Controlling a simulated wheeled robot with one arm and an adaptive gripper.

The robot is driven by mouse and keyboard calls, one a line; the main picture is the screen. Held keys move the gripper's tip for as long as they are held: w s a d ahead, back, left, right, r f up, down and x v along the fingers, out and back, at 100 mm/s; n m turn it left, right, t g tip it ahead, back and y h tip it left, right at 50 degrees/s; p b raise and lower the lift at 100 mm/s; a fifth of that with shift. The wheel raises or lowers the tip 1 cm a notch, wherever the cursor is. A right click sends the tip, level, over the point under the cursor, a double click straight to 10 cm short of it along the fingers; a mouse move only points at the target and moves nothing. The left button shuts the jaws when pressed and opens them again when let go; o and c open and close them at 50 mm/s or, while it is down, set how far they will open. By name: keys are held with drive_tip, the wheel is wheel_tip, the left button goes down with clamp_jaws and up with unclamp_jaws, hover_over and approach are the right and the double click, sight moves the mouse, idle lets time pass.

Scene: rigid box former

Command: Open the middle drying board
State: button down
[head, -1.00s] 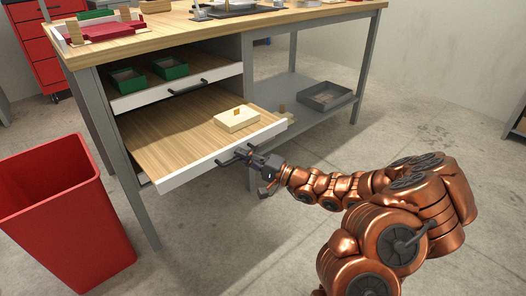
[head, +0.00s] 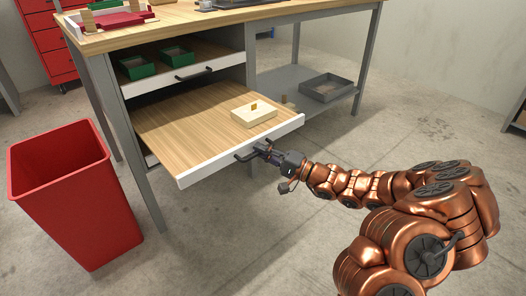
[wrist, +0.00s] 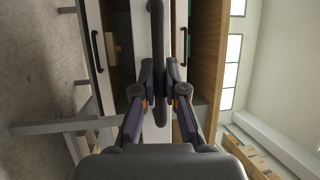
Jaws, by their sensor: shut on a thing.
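The middle drying board (head: 195,115) is a wooden drawer-like board with a white front edge, pulled well out of the bench. A cream box (head: 254,115) with a small tan tab sits on it near the front right. My gripper (head: 262,148) is at the board's front and shut on its dark bar handle (head: 246,154). In the wrist view the fingers (wrist: 161,82) close on the dark handle (wrist: 157,30), which runs upright in the picture. The fingers hide part of the handle.
The upper board (head: 190,72) with green trays (head: 177,54) is pushed in further. A red bin (head: 72,200) stands on the floor at left, near the board's left corner. A grey tray (head: 327,87) lies on the lower shelf. The floor in front is largely clear.

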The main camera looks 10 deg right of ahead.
drive_tip(key=shift+s+a+f, duration=0.1)
drive_tip(key=c, duration=1.2)
unclamp_jaws()
drive_tip(key=v, duration=1.2)
